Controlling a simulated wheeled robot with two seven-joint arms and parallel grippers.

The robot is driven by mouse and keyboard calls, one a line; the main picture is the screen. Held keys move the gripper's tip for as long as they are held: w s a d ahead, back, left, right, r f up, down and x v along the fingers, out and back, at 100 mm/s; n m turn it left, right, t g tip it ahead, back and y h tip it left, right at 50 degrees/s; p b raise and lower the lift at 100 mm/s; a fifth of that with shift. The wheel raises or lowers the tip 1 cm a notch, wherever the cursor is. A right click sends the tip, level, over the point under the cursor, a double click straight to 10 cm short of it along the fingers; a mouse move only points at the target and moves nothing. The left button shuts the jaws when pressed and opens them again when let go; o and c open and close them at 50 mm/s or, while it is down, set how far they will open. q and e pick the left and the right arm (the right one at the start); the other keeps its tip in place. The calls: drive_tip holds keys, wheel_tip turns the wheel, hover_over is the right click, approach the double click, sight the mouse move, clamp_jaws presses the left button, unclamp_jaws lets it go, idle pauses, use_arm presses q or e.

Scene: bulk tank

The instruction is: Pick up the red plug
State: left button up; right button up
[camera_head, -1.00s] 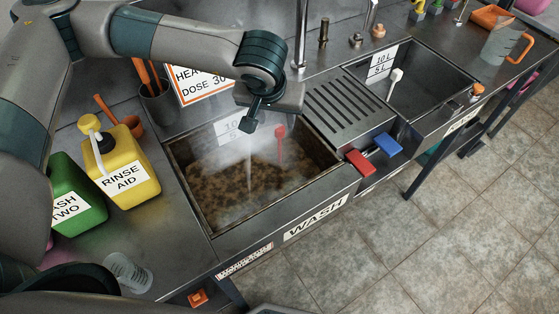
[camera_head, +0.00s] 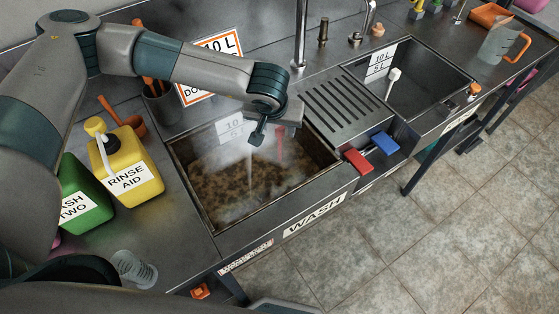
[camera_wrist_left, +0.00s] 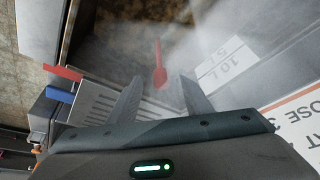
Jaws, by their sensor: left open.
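The red plug (camera_head: 280,142) is a thin upright red piece with a wider end, at the back of the wash basin (camera_head: 228,232), in front of its level label. It also shows in the left wrist view (camera_wrist_left: 159,66), ahead of and between the two fingers. My left gripper (camera_head: 256,134) hangs over the back of the wash basin, just left of the plug in the head view. In the left wrist view (camera_wrist_left: 161,90) its jaws are open with nothing held. Steam blurs the plug's lower end. My right gripper is not in view.
The wash basin holds murky brown liquid. A slatted drainer (camera_head: 340,108) and red (camera_head: 357,161) and blue (camera_head: 385,143) handles lie to its right. A second basin has a white plug (camera_head: 393,76). A tall tap (camera_head: 301,35) rises behind. Yellow (camera_head: 127,170) and green (camera_head: 82,195) jugs stand left.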

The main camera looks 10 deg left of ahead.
sight(279, 130)
use_arm(q)
drive_tip(key=shift+w+f+p, duration=0.2)
drive_tip(key=shift+f+p, duration=0.2)
drive_tip(key=shift+p, duration=0.15)
drive_tip(key=p+x, duration=0.2)
drive_tip(key=x, duration=0.1)
drive_tip(key=shift+w+a+f, duration=0.1)
drive_tip(key=shift+w+f, duration=0.05)
drive_tip(key=shift+f, duration=0.2)
drive_tip(key=shift+w+f, duration=0.1)
drive_tip(key=shift+f, duration=0.15)
clamp_jaws()
